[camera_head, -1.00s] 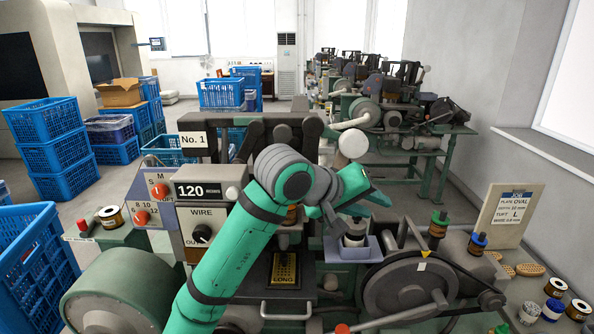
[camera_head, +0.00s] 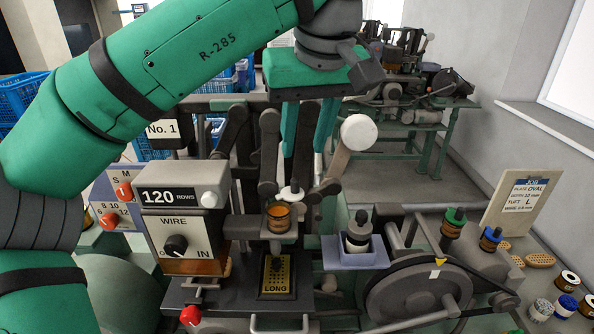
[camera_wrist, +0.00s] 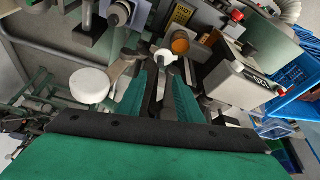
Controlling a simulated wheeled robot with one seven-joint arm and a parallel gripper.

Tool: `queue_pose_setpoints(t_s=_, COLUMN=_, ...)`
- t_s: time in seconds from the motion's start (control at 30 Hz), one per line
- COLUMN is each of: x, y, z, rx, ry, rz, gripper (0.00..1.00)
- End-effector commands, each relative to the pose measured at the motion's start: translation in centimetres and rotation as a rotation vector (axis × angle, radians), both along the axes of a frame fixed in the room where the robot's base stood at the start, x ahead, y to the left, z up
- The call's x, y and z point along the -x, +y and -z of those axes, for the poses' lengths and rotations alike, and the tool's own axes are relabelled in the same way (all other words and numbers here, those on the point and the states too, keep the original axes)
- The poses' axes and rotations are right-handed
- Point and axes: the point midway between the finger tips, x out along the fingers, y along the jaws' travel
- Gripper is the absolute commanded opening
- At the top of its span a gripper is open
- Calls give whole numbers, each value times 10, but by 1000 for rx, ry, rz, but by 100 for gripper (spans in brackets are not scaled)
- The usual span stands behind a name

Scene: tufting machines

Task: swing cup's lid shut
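The cup (camera_head: 279,219) is a small copper-brown vessel with an orange inside, standing open-topped on the machine; it also shows in the wrist view (camera_wrist: 180,44). A small white disc (camera_head: 291,194), which looks like its lid, sits just behind the rim and is not over the opening. In the wrist view the white disc (camera_wrist: 165,56) is beside the cup, just beyond my fingertips. My gripper (camera_head: 304,178) points down behind the cup, its green fingers apart. The wrist view shows a gap between the fingers (camera_wrist: 157,75) with dark metal in it. I cannot tell whether they touch the disc.
A white-knobbed lever (camera_head: 358,133) rises right of my fingers. A lavender tray (camera_head: 345,262) holding a dark-capped bottle (camera_head: 357,232) is right of the cup. The control box (camera_head: 180,200) stands to its left. Dark machine arms (camera_head: 268,150) crowd the space behind the cup.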

Motion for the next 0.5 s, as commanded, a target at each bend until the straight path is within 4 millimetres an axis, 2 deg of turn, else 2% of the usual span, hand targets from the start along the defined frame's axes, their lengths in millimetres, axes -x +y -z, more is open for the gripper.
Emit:
queue_pose_setpoints(t_s=0.17, x=-6, y=4, z=17, rx=0, ry=4, rz=-4, gripper=32)
queue_pose_setpoints(t_s=0.5, x=-28, y=12, z=71, rx=-1, ry=2, rz=-7, gripper=32)
